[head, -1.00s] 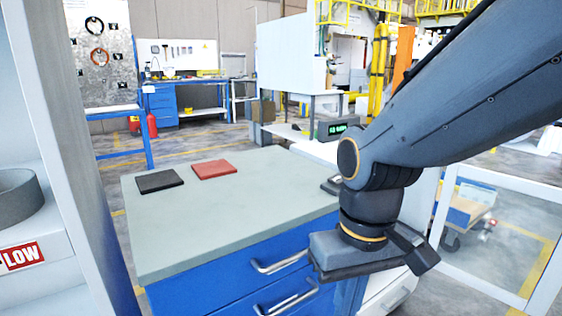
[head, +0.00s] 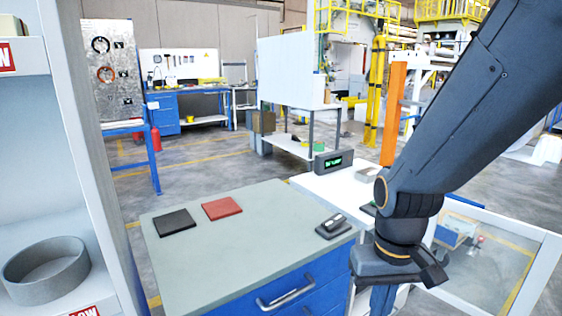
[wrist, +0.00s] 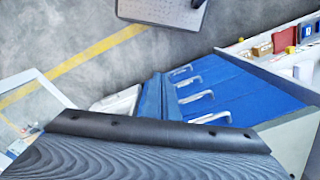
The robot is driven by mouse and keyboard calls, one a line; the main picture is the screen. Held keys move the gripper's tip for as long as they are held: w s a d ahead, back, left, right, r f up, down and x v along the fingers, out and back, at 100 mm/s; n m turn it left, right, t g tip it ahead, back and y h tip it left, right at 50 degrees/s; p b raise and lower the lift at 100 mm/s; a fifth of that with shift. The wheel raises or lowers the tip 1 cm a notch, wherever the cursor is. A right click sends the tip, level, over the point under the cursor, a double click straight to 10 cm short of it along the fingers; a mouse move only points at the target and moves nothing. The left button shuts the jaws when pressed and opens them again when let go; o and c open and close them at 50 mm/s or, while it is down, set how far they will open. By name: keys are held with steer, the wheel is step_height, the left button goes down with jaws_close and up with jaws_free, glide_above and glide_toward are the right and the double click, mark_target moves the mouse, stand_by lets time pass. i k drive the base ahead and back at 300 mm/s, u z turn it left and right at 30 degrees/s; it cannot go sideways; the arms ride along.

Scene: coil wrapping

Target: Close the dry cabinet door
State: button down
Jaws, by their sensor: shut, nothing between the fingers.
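The dry cabinet door (head: 545,268) appears to be the white-framed clear panel at the right of the head view, standing open. Floor, yellow lines and a cart show through its pane. A white frame corner (wrist: 50,92) at the left of the wrist view looks like the same door. A white cabinet top with a green-lit display (head: 334,162) stands left of the door; my arm hides much of its front. My gripper (head: 428,272) is shut and empty, in front of the door's left part in the picture. Contact cannot be told. It fills the lower wrist view (wrist: 160,130).
A blue drawer unit (head: 250,235) with a grey top stands left of my gripper, its handles sticking out. A black pad (head: 175,222), a red pad (head: 222,208) and a small device (head: 333,226) lie on it. A shelf with a grey ring (head: 45,272) is at left.

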mark_target(549, 253)
steer(key=k, duration=0.5)
steer(key=z, duration=1.85)
steer(key=i, duration=5)
steer(key=u, duration=3.15)
